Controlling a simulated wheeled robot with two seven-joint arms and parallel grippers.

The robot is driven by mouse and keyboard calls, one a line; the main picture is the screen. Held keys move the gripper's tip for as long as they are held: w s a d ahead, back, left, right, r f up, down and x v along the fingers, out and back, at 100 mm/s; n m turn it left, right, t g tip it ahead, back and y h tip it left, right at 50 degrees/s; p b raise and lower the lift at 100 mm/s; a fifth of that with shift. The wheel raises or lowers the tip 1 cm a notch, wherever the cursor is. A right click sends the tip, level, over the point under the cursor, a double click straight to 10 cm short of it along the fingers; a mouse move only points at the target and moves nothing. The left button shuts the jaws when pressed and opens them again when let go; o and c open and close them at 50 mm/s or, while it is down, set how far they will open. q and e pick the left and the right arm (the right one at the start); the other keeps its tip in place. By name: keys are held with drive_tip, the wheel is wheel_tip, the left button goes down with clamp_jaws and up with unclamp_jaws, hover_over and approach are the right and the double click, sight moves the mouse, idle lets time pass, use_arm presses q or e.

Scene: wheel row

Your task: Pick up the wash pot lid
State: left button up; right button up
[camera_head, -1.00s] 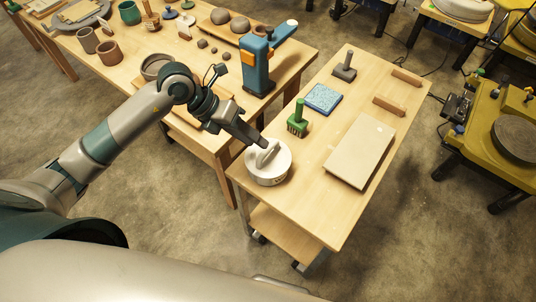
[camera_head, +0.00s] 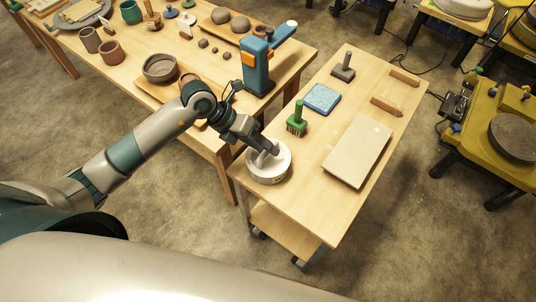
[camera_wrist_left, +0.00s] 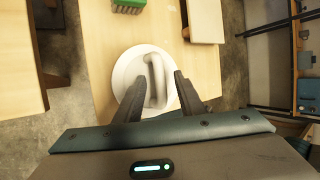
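The wash pot lid (camera_head: 281,163) is a white disc with a raised handle, sitting on the white wash pot (camera_head: 267,179) at the near left corner of the small wheeled table. In the left wrist view the lid (camera_wrist_left: 126,72) shows from above with its upright loop handle (camera_wrist_left: 156,80). My left gripper (camera_head: 271,149) is at the lid's handle, reaching down from the upper left. In the left wrist view its two fingers (camera_wrist_left: 157,100) are apart, one on each side of the handle's near end, with gaps visible. My right gripper is not in view.
On the same table (camera_head: 318,208) are a green brush (camera_head: 297,121), a blue sponge-like block (camera_head: 322,98), a pale slab (camera_head: 357,150), a grey-handled tool (camera_head: 344,68) and two brown bars. A blue device (camera_head: 256,66) stands on the larger table behind my arm.

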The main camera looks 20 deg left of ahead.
use_arm(q)
clamp_jaws()
drive_tip(key=shift+r, duration=0.1)
idle(0.3)
drive_tip(key=shift+r+b, duration=0.6)
drive_tip(key=shift+r, duration=0.25)
drive_tip(key=shift+s+r+b, duration=0.25)
drive_tip(key=shift+r+b, duration=0.35)
drive_tip(key=shift+r, duration=0.55)
drive_tip(key=s+r+p, duration=0.1)
drive_tip(key=s+r, duration=0.6)
drive_tip(key=s, duration=0.4)
drive_tip(key=shift+a, duration=0.4)
